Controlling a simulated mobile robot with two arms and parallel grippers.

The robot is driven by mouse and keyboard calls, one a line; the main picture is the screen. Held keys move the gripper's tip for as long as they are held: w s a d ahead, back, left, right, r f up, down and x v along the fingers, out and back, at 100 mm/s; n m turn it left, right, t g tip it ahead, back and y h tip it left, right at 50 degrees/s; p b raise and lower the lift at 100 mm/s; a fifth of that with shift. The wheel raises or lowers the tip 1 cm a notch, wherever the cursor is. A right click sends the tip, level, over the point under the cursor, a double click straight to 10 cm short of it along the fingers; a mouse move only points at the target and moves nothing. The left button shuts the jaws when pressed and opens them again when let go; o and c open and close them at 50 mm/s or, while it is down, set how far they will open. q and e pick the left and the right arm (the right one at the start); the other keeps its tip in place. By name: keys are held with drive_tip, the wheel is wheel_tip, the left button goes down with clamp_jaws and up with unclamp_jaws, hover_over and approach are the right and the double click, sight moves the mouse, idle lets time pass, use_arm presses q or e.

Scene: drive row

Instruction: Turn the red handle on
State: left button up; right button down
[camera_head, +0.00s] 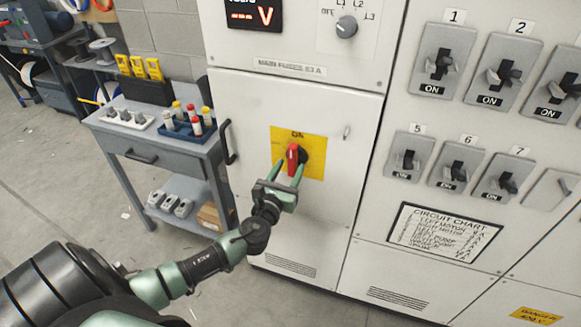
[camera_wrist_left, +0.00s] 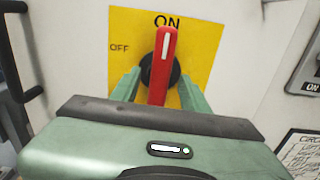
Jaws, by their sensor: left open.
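The red handle (camera_head: 292,158) is a lever on a black round hub, mounted on a yellow plate (camera_head: 314,168) on the cabinet door. In the left wrist view the red handle (camera_wrist_left: 163,66) stands nearly upright, its white-striped end pointing at the ON label (camera_wrist_left: 167,20). The OFF label (camera_wrist_left: 119,47) is on the left of the plate. My left gripper (camera_head: 288,171) is open, with its green fingers on either side of the handle; it also shows in the left wrist view (camera_wrist_left: 160,88). I cannot tell whether a finger touches the handle. My right gripper is not in view.
A grey cart (camera_head: 155,143) with a blue rack (camera_head: 187,127) of capped tubes stands left of the cabinet door (camera_head: 235,100). A black door handle (camera_head: 228,142) sticks out between them. Numbered switches (camera_head: 443,60) and a circuit chart (camera_head: 443,235) are on the right panel.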

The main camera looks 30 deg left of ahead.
use_arm(q)
drive_tip(key=v, duration=0.6)
drive_tip(key=shift+s+b, duration=0.25)
drive_tip(key=shift+b, duration=0.2)
drive_tip(key=s+a+f+n+g, duration=0.1)
drive_tip(key=s+f+n+g, duration=0.25)
drive_tip(key=f, duration=0.75)
drive_tip(key=s+f+n+g, duration=0.2)
drive_tip(key=s+f+n, duration=0.3)
drive_tip(key=f, duration=0.5)
drive_tip(key=s+a+f+n+g, duration=0.1)
drive_tip(key=s+f+n+g, duration=0.3)
drive_tip(key=f, duration=0.7)
drive_tip(key=s+d+f+n+g+h, duration=0.1)
drive_tip(key=s+d+f+n, duration=0.3)
drive_tip(key=s, duration=0.6)
drive_tip(key=s+d+f+n+g+h, duration=0.2)
drive_tip(key=s+d+f+n, duration=0.3)
drive_tip(key=s+f+n, duration=0.3)
drive_tip(key=s+d+f+n+g+h, duration=0.1)
drive_tip(key=s+d+f+n+g, duration=0.3)
drive_tip(key=s, duration=1)
wheel_tip(320, 180, down, 4)
drive_tip(key=shift+d+f+n, duration=0.2)
drive_tip(key=shift+n, duration=0.95)
